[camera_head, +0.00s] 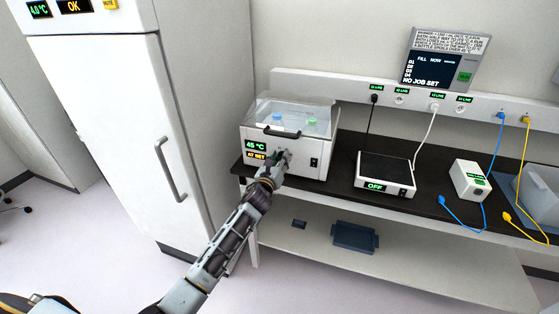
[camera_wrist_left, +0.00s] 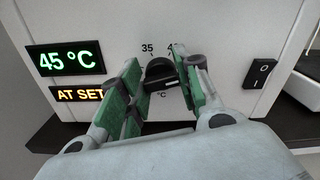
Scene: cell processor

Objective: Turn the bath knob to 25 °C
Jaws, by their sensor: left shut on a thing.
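The bath (camera_head: 305,150) is a white box with a clear lid, at the left end of the dark bench. Its green display (camera_wrist_left: 67,60) reads 45 °C, and the orange sign (camera_wrist_left: 78,95) below reads AT SET. The black bath knob (camera_wrist_left: 158,72) sits on the front panel, with 35 printed above it and a partly hidden number starting with 4 to its right. My left gripper (camera_wrist_left: 160,85) is shut on the knob, with green-padded fingers either side; it also shows in the head view (camera_head: 280,158). The knob's other marks are hidden by the fingers. My right gripper is not in view.
A black power switch (camera_wrist_left: 262,73) is right of the knob. A flat device (camera_head: 385,172) reading OFF and a small white box (camera_head: 469,181) stand farther right on the bench. A tall white fridge (camera_head: 110,110) stands left. A blue tray (camera_head: 355,237) lies on the lower shelf.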

